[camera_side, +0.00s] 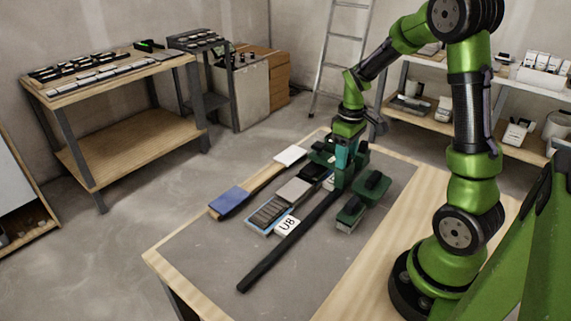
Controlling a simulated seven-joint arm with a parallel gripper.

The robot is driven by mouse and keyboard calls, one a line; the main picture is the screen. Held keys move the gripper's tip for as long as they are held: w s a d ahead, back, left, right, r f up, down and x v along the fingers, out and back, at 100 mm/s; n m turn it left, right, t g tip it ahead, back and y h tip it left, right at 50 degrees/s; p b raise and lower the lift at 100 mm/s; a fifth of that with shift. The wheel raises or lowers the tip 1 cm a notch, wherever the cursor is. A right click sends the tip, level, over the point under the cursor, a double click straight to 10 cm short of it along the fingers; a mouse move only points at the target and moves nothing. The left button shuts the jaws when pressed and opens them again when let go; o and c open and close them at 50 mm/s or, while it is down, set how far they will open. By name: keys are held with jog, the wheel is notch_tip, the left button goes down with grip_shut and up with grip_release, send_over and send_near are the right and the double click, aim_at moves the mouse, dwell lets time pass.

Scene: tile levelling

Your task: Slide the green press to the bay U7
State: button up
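The dark green press (346,172) stands at the far part of the long dark rail (285,248) on the table. My gripper (345,143) points down at the top of the press, at a teal upright part (343,158). Its fingers are too small and covered to show whether they are shut on it. A white card marked U8 (287,226) lies beside the rail, near a blue-edged tray with dark ribs (267,214). A grey tile (294,191) lies behind that tray. I cannot read a U7 mark; the press hides part of that row.
A dark green block with black knobs (352,211) stands right of the rail. A wooden strip carries a blue pad (229,201) and a white pad (290,156) at the left. The front of the grey mat (215,254) is clear.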

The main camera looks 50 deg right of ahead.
jog(key=shift+r, duration=3.45)
